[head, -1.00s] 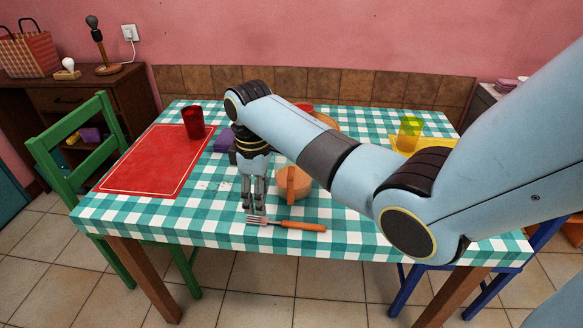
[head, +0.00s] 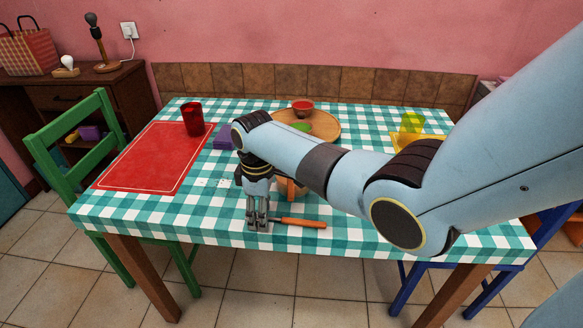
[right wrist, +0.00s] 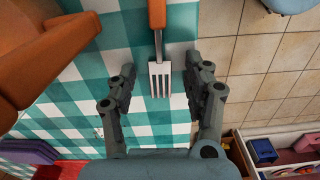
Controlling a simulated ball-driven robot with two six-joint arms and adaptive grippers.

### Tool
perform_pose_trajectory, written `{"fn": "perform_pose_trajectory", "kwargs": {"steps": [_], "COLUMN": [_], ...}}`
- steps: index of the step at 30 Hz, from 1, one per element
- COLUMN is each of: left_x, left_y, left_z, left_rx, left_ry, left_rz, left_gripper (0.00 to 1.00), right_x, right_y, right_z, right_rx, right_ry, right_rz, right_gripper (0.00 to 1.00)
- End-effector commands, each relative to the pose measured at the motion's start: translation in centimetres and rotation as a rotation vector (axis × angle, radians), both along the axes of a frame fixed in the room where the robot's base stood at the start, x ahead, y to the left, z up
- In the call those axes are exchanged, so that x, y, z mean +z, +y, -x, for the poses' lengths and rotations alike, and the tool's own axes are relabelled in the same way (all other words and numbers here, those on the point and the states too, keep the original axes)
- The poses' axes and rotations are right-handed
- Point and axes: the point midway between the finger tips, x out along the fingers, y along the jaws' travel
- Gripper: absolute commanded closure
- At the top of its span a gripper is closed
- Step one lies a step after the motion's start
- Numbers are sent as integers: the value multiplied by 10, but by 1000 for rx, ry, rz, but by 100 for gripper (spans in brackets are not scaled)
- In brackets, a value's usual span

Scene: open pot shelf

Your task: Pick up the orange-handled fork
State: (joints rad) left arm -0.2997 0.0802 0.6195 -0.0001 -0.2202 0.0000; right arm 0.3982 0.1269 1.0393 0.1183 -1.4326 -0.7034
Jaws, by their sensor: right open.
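The orange-handled fork (head: 303,222) lies flat near the front edge of the checkered table, its handle pointing right in the head view. My right gripper (head: 258,226) is pointed down over the tined end, hiding most of the metal head there. In the right wrist view the fork's metal tines (right wrist: 159,80) show between the two spread fingers of the right gripper (right wrist: 160,95). The fingers are open and hold nothing. I cannot tell whether the fingertips touch the table. The left gripper is not in view.
An orange pot (right wrist: 40,55) stands close to the fork, mostly behind my arm in the head view. A red mat (head: 150,160) with a red cup (head: 193,119) lies at left. A wooden board (head: 322,124) is farther back. The table's front edge (head: 200,236) is close.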

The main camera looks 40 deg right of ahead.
Motion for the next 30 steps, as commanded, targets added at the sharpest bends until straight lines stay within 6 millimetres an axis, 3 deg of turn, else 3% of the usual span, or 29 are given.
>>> {"fn": "perform_pose_trajectory", "kwargs": {"steps": [6,18,26,30], "left_x": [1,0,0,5], "left_y": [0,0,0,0], "left_z": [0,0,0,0], "left_rx": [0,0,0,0], "left_ry": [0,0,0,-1], "left_rz": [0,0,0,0], "left_gripper": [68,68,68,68], "right_x": [-2,-3,-2,17], "right_y": [0,0,-1,-1], "right_z": [0,0,0,-1], "right_rx": [0,0,0,0], "right_ry": [0,1,0,-3], "right_rz": [0,1,1,2], "right_gripper": [49,100,100,100]}}
